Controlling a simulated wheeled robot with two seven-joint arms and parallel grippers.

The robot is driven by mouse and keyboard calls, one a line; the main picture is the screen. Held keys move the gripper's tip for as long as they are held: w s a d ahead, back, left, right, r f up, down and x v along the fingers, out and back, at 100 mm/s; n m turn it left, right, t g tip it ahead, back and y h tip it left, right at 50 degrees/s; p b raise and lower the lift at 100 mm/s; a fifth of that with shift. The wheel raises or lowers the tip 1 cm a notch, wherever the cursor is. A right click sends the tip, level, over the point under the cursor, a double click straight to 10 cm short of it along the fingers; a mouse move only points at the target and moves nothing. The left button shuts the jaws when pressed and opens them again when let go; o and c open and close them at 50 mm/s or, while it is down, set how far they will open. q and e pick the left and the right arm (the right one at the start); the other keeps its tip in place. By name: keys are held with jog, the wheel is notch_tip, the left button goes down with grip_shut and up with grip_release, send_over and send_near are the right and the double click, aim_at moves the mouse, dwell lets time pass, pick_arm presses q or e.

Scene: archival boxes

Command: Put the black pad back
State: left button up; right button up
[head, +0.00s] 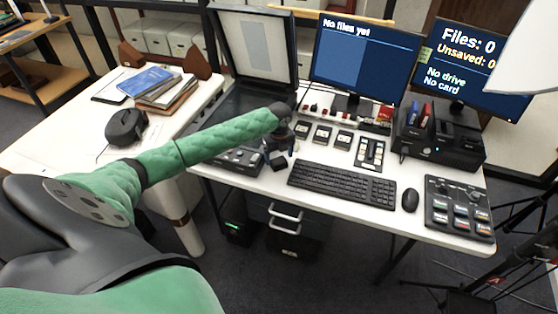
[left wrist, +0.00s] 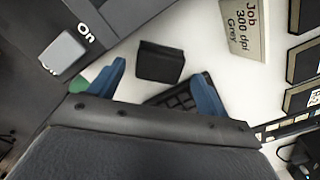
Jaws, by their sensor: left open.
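The black pad (left wrist: 160,62) is a small dark block on the white desk, seen in the left wrist view just beyond my fingertips and between them in the picture. In the head view a small dark block (head: 278,160) that looks like it sits below my left gripper (head: 284,146). My left gripper, with two blue fingers (left wrist: 160,88) in the left wrist view, is open and empty, the fingers spread apart. I cannot tell the exact height of the fingers above the desk. My right gripper is not in view.
The keyboard (head: 342,184) and mouse (head: 410,200) lie to the right. A control panel (head: 238,158) is to the left, and an open scanner (head: 258,50) stands behind. A "Job 300 dpi Grey" card (left wrist: 245,28) and a grey "On" switch (left wrist: 62,58) are near the pad.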

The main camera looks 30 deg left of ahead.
aim_at(279, 160)
pick_arm(q)
notch_tip(279, 160, up, 10)
jog(key=b, duration=0.2)
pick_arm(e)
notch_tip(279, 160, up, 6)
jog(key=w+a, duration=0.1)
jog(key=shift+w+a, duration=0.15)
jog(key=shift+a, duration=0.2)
pick_arm(q)
jog(key=shift+f, duration=0.15)
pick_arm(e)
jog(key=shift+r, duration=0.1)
